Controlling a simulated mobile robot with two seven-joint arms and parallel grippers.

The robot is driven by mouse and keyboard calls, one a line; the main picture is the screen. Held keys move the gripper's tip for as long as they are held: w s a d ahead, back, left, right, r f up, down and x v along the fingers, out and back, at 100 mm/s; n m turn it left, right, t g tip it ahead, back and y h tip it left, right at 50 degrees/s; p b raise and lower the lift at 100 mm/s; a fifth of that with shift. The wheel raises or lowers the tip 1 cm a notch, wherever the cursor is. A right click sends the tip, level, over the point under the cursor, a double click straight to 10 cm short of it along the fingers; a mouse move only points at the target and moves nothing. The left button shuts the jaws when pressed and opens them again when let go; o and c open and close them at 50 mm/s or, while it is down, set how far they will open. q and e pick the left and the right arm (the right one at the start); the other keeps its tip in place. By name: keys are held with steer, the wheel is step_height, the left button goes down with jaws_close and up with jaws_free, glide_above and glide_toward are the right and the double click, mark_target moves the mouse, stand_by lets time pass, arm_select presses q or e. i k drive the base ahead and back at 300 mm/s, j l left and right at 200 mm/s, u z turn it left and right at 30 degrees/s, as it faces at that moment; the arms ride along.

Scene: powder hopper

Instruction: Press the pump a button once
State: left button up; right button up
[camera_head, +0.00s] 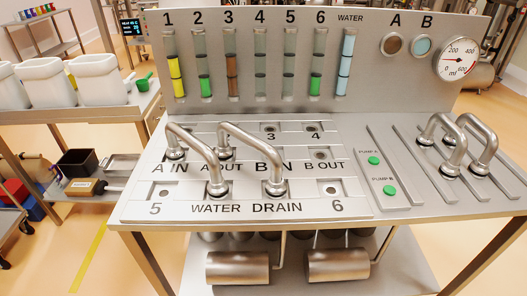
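The green pump A button (374,160) sits on the panel strip at the right of the bench top, beside its "PUMP A" label. A second green button, pump B (389,190), sits just nearer to me on the same strip. Both buttons are uncovered, and nothing touches them. Neither of my grippers shows in the head view.
Two bent metal pipes (190,137) (245,139) join ports on the bench, left of the buttons. Two more pipes (439,124) (485,140) stand at right. Upright sight tubes (204,65) and a dial gauge (459,60) are on the back panel. White bins (98,80) stand left.

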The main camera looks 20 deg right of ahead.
mark_target(372, 160)
steer(key=z, duration=1.45)
